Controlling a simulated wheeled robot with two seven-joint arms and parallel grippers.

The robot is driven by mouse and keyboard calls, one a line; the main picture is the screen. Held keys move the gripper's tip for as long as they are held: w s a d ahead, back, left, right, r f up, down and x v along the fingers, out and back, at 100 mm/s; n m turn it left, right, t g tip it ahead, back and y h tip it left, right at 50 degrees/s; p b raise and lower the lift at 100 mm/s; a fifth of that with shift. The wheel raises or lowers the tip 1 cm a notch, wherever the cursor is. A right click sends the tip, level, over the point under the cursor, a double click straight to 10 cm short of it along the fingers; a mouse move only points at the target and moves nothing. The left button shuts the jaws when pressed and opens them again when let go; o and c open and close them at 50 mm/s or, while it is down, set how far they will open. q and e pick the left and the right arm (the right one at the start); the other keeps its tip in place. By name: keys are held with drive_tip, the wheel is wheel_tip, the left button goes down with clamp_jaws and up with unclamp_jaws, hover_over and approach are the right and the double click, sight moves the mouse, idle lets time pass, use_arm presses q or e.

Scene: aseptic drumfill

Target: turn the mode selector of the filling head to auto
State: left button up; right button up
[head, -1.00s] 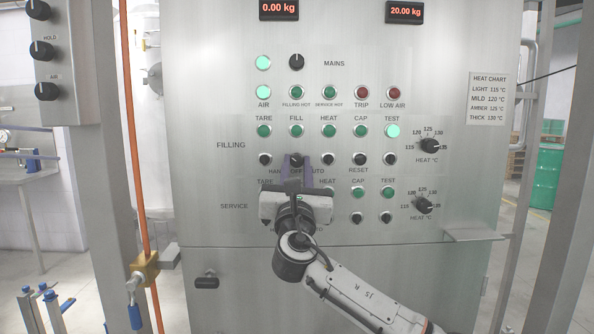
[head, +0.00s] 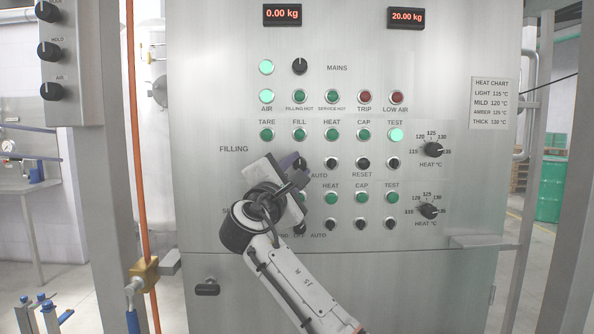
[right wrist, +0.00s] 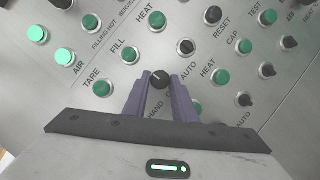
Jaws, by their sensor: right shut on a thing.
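The mode selector of the filling head is a small black knob (right wrist: 159,73) under the green FILL button (head: 299,134) in the FILLING row. It sits between the purple fingertips of my right gripper (head: 297,165), which is shut on it. In the head view the gripper hides most of the knob and the HAND label; AUTO shows to its right. The right wrist view shows both labels and the two fingers (right wrist: 160,80) on either side of the knob. The gripper is tilted, its fingers pointing up and right in the head view. My left gripper is not in view.
Other black selectors, such as the one above RESET (head: 363,163), stand close by on the steel panel (head: 450,70). Two heat dials (head: 432,149) are at the right. An orange pipe (head: 137,130) runs down the left side. A small ledge (head: 478,241) juts out low at right.

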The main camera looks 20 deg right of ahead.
drive_tip(key=m, duration=0.1)
drive_tip(key=m+g+p, duration=0.1)
drive_tip(key=m, duration=0.2)
drive_tip(key=shift+a+r+g, duration=0.1)
drive_tip(key=shift+r+g, duration=0.15)
drive_tip(key=shift+g, duration=0.15)
drive_tip(key=shift+r+m+g+y+p, duration=0.1)
drive_tip(key=shift+m+g+y+p, duration=0.4)
drive_tip(key=shift+m, duration=0.6)
drive_tip(key=shift+m+g+y+p, duration=0.1)
drive_tip(key=shift+m+g+p, duration=0.1)
drive_tip(key=shift+m+p, duration=0.7)
drive_tip(key=shift+m, duration=0.3)
drive_tip(key=o, duration=1)
drive_tip(key=shift+o, duration=0.2)
